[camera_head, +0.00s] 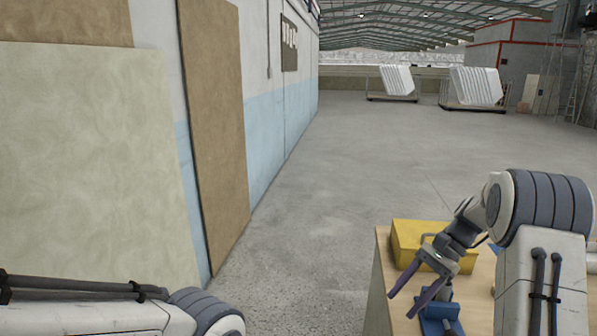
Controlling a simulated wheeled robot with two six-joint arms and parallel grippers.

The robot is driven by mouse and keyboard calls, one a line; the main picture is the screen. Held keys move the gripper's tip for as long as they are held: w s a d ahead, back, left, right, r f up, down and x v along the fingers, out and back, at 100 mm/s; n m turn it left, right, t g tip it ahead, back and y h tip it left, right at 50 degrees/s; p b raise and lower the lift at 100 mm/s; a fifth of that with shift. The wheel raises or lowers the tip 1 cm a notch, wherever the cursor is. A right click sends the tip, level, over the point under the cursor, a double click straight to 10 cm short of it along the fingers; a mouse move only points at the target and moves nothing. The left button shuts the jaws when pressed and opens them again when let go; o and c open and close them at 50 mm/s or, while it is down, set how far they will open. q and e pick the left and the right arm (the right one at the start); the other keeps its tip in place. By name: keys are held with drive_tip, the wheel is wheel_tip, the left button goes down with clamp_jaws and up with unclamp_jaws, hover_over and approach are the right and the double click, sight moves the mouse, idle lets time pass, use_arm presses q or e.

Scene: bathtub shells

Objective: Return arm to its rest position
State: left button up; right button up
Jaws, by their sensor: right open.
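My right arm comes in from the lower right and bends down to the left. My right gripper (403,305) is open and empty, its two dark fingers pointing down and left over the left edge of a wooden table (380,291). A blue tool-like object (440,316) lies on the table just beside and below the fingers. I cannot tell whether they touch. My left arm shows only as a link at the lower left. The left gripper is outside the view.
A yellow box (405,243) stands on the table behind the right gripper. Large boards (85,160) lean on the left wall. White bathtub shells (475,86) stand on racks at the back. The grey floor (330,180) between is clear.

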drive_tip(key=s+a+r+n+h, duration=0.25)
drive_tip(key=s+a+n, duration=0.3)
drive_tip(key=a, duration=0.35)
drive_tip(key=s+a+r+n+h, duration=0.1)
drive_tip(key=s+a+n+h, duration=0.2)
drive_tip(key=s+a+n, duration=0.5)
drive_tip(key=s+a+f+n+t+h, duration=0.1)
drive_tip(key=s+a+n, duration=0.4)
drive_tip(key=s, duration=0.6)
drive_tip(key=shift+a+f+n+t+h, duration=0.15)
drive_tip(key=shift+f+n+t+h, duration=0.3)
drive_tip(key=shift+n+t, duration=0.3)
